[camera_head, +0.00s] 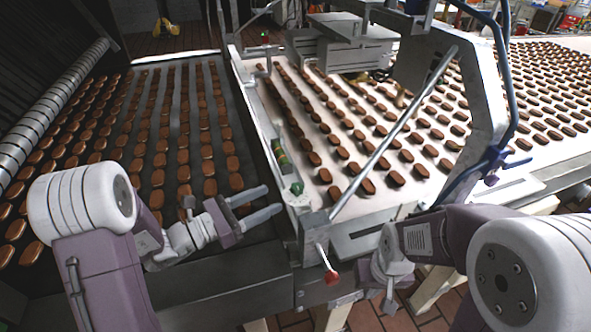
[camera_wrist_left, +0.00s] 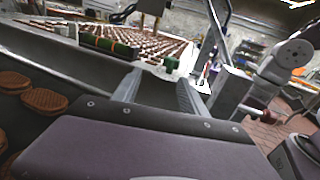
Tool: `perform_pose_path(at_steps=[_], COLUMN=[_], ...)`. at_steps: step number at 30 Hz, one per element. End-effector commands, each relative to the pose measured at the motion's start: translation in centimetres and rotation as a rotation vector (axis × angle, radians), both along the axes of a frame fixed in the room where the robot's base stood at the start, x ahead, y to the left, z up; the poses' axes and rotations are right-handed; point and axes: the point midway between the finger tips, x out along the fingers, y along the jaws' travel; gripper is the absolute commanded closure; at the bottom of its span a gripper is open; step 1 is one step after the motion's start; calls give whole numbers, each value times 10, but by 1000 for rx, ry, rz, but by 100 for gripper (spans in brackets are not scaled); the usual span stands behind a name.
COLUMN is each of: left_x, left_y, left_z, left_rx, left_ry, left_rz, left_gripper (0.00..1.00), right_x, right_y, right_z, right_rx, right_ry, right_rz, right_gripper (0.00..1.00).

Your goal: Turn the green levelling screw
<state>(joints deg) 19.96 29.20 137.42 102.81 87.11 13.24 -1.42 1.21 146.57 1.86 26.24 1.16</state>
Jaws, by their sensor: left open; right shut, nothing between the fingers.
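A small green screw (camera_head: 297,188) stands on the near end of the metal side rail between the two conveyors. In the left wrist view a green piece (camera_wrist_left: 171,63), apparently the same screw, shows beyond the fingertips. My left gripper (camera_head: 274,199) is open and empty. Its two fingers point right toward the rail, with the screw a short way beyond the tips and apart from them in the picture. The fingers also show in the left wrist view (camera_wrist_left: 157,90). My right gripper (camera_head: 389,304) hangs at the lower right, shut and empty, well away from the screw.
A green-and-yellow part (camera_head: 280,152) lies farther along the rail. A red-knobbed lever (camera_head: 331,277) sticks out in front. A diagonal metal rod (camera_head: 395,133) rises right of the screw. Biscuits cover the dark left conveyor (camera_head: 129,140) and the pale right conveyor (camera_head: 290,125).

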Motion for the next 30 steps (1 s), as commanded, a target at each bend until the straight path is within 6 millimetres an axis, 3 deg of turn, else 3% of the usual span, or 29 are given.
perform_pose_path(at_steps=[5, 18, 29, 30], left_x=[2, 44, 49, 49], left_y=[-3, -69, -76, -76], left_z=[0, 0, -1, -1], left_rx=[1, 2, 2, 2], left_ry=[1, 0, 0, 0], left_rz=[-1, -4, 0, -1], left_gripper=[49, 49, 49, 60], right_x=[-1, 0, -1, -1], right_y=[0, 0, 0, 0], right_z=[1, 9, 9, 9], right_rx=[0, 0, 0, 0], right_ry=[1, 1, 1, 1], right_rz=[0, 0, 0, 0], right_gripper=[100, 100, 100, 100])
